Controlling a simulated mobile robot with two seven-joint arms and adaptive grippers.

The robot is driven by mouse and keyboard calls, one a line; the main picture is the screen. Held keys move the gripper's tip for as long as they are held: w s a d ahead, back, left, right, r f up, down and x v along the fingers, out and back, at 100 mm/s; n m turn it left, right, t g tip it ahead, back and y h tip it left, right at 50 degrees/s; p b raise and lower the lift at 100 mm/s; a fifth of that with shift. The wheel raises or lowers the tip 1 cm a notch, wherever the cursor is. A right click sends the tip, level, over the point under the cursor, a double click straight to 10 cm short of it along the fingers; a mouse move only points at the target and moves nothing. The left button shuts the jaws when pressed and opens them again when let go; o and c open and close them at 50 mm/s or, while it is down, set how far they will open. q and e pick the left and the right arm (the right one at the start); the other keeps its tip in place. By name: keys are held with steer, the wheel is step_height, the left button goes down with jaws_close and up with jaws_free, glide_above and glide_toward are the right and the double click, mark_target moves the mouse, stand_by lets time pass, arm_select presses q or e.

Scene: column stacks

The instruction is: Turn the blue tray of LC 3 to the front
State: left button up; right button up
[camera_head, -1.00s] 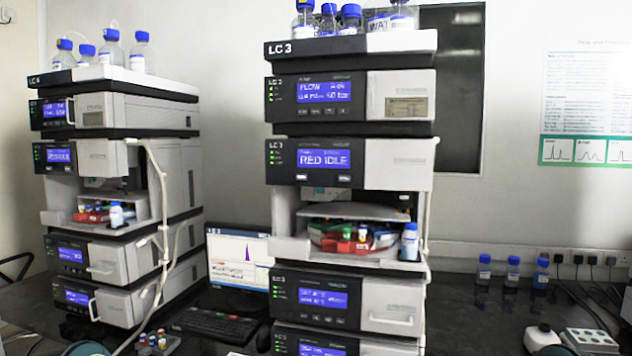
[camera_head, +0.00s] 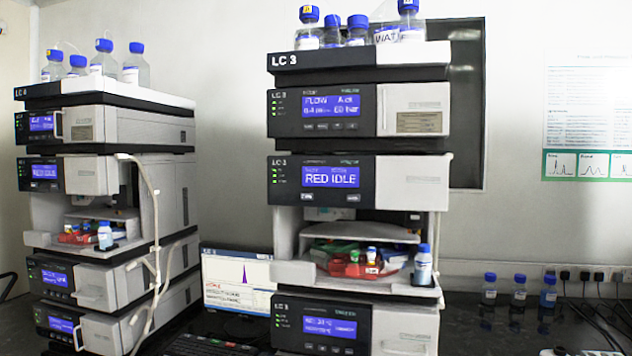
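The LC 3 stack (camera_head: 361,181) stands upright in the middle of the head view. Its open sampler bay (camera_head: 418,238) is below the "RED IDLE" module (camera_head: 330,177). Inside, a red tray section (camera_head: 344,268) faces the front, with a few small vials on it. A green section (camera_head: 326,247) shows behind it to the left. I cannot make out a blue tray section; the back of the bay is shaded and partly hidden. A blue-capped bottle (camera_head: 423,266) stands at the bay's right front edge. Neither of my grippers is in view.
Another similar stack (camera_head: 105,200) stands at the left, with tubing down its side. A monitor (camera_head: 237,282) and keyboard (camera_head: 190,345) lie between the stacks. Bottles stand on top of both stacks. Three blue-capped bottles (camera_head: 519,291) stand on the dark bench at the right.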

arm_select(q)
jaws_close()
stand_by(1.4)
